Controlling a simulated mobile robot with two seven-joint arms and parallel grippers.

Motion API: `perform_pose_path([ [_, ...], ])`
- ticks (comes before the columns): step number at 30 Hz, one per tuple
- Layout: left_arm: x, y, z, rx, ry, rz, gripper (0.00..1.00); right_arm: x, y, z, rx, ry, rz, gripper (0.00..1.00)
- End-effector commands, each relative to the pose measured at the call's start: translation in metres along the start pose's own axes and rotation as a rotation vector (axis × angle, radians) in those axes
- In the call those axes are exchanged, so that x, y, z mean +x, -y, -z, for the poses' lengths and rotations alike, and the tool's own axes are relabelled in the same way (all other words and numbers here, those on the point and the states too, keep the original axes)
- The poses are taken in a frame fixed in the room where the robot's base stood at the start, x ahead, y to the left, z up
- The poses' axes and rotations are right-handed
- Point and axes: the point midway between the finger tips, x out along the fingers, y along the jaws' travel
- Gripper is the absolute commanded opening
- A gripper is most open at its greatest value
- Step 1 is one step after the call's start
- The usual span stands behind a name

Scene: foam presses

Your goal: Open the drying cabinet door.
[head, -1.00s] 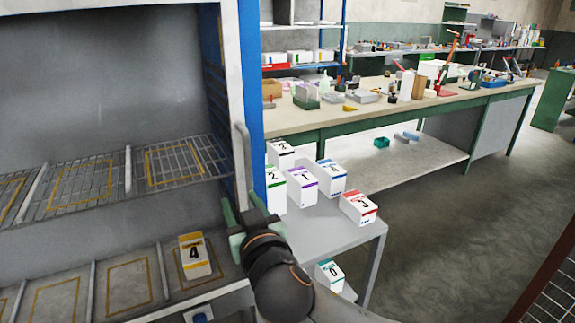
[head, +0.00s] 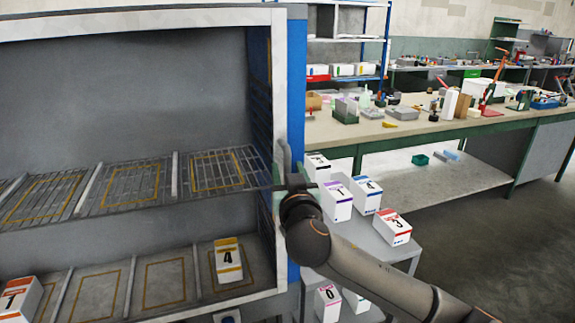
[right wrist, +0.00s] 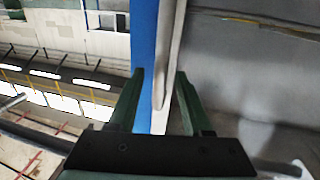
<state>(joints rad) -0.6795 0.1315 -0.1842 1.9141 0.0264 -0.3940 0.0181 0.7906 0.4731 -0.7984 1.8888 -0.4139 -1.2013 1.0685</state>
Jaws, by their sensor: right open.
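The drying cabinet (head: 285,75) is pale with a blue side and fills the left of the head view. Its shelves show; I cannot make out a separate door panel. A light vertical bar handle (head: 281,157) is on its right front edge. My right gripper (head: 279,182) is at the lower part of that handle, partly hidden by my wrist. In the right wrist view, its open green fingers (right wrist: 160,73) lie either side of the handle's rounded end (right wrist: 158,98) and the pale edge. Contact cannot be told. My left gripper is out of view.
Box 4 (head: 228,258) and another box (head: 20,298) stand on the cabinet's lower level. Right of the cabinet, a grey cart (head: 405,250) carries several numbered boxes close to my right arm. A long workbench (head: 430,125) stands behind. The floor at right is clear.

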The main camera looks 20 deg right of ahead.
Motion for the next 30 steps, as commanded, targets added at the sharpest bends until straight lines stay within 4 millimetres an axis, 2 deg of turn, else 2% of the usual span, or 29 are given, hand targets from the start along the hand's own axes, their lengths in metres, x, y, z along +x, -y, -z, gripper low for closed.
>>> perform_pose_path([
  [4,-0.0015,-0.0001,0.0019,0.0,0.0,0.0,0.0,0.0097,-0.0002,0.0001,-0.001,0.0,0.0,0.5],
  [14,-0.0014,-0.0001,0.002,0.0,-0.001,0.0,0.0,0.0119,-0.0001,-0.0003,0.0,0.0,0.0,0.5],
  [27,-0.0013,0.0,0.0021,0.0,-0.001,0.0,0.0,0.0116,-0.0001,-0.0004,0.0,0.001,0.0,0.0],
  [30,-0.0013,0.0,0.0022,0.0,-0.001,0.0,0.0,0.0116,-0.0001,-0.0004,0.0,0.001,0.0,0.0],
])
